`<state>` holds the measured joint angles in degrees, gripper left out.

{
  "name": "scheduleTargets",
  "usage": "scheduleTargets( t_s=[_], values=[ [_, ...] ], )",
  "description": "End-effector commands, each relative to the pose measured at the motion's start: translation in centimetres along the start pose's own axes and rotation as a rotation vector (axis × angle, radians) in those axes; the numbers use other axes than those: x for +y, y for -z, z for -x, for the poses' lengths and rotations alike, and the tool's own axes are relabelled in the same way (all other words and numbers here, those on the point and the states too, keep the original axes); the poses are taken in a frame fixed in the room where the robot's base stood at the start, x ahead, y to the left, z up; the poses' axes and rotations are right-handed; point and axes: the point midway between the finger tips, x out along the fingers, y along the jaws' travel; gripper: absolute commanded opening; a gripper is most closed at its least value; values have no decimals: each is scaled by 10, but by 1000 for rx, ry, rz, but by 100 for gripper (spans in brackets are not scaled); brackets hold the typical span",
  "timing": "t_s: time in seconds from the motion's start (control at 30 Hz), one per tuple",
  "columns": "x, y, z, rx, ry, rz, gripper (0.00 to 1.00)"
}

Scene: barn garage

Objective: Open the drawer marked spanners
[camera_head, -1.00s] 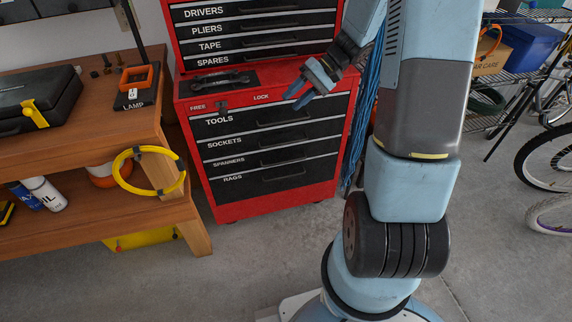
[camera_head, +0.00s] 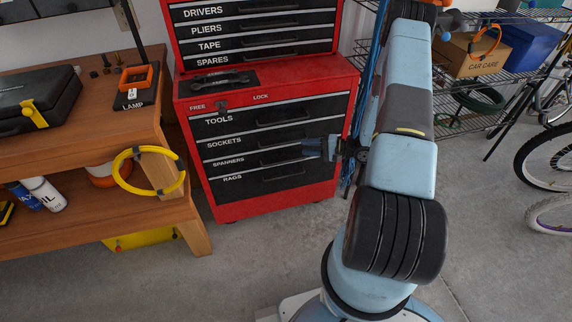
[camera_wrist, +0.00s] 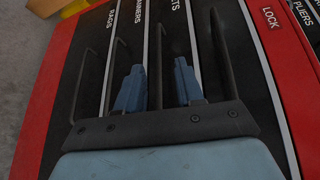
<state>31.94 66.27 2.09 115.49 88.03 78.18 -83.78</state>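The spanners drawer (camera_head: 215,172) is a black front on the red tool chest, between the sockets drawer (camera_head: 226,149) and the rags drawer (camera_head: 245,186). It looks shut, with a dark bar handle. My gripper (camera_head: 316,148) is at the right part of the chest front, at about the height of the sockets and spanners drawers. In the wrist view, my gripper (camera_wrist: 158,85) is open, its two blue fingers apart and directed at the drawer fronts. The fingers look empty.
A wooden bench (camera_head: 95,225) stands left of the chest, with a yellow ring (camera_head: 122,172) hanging at its near end. Wire shelves (camera_head: 459,125) and bicycles are at the right. The concrete floor (camera_head: 240,270) before the chest is clear.

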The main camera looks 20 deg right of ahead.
Motion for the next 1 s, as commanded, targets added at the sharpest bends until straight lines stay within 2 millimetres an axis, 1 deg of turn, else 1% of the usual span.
scheduleTargets(
  t_s=[0.03, 0.1, 0.2, 0.3, 0.4, 0.5, 0.67, 0.77, 1.0],
  values=[
    [22, 2, 2, 37, 15, -16, 37],
    [46, 5, 4, 86, 33, -24, 37],
    [76, 7, 8, 152, 52, -33, 37],
    [100, 7, 10, 203, 62, -40, 37],
    [116, 8, 12, 239, 68, -42, 37],
    [125, 8, 13, 258, 71, -44, 37],
    [126, 10, 4, 263, 71, -42, 37],
    [125, 13, -9, 261, 72, -43, 37],
    [123, 23, -50, 260, 71, -43, 37]
  ],
)
